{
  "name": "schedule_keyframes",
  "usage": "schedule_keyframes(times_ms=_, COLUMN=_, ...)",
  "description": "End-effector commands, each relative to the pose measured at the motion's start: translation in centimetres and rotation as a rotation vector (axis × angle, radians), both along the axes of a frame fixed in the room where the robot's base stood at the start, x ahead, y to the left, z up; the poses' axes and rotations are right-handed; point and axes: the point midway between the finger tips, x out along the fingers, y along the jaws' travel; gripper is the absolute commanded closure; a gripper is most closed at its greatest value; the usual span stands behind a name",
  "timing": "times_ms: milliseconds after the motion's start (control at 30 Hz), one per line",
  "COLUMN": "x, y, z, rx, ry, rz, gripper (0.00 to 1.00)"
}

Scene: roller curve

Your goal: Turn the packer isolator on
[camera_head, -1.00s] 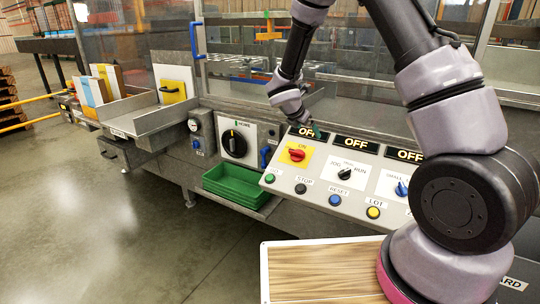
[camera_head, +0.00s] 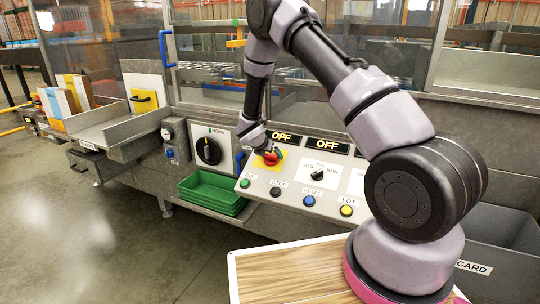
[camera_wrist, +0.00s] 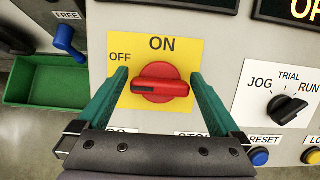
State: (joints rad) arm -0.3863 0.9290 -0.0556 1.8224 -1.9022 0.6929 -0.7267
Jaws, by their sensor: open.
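The packer isolator is a red rotary knob (camera_wrist: 160,83) on a yellow plate (camera_wrist: 190,48) marked OFF at left and ON at top. In the wrist view its dark mark lies to the left, on the OFF side. My gripper (camera_wrist: 160,82) is open, with one green finger on each side of the knob. I cannot tell whether they touch it. In the head view the knob (camera_head: 271,158) shows at the gripper's tip, partly covered by it. The display above (camera_head: 282,137) reads OFF.
Right of the knob is a black JOG/TRIAL/RUN selector (camera_wrist: 289,104). Below are several push buttons, including a blue RESET (camera_head: 309,200) and a yellow LOT (camera_head: 346,210). A green tray (camera_head: 213,193) and a large black HOME dial (camera_head: 209,150) are to the left.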

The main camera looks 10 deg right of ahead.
Motion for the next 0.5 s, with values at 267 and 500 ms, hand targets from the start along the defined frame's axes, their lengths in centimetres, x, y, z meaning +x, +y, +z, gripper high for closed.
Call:
schedule_keyframes(times_ms=267, x=0.14, y=-0.14, z=-0.23, rx=0.000, ry=0.000, rz=0.000, gripper=0.00)
schedule_keyframes(times_ms=500, x=0.13, y=-0.13, z=-0.21, rx=0.000, ry=0.000, rz=0.000, gripper=0.66)
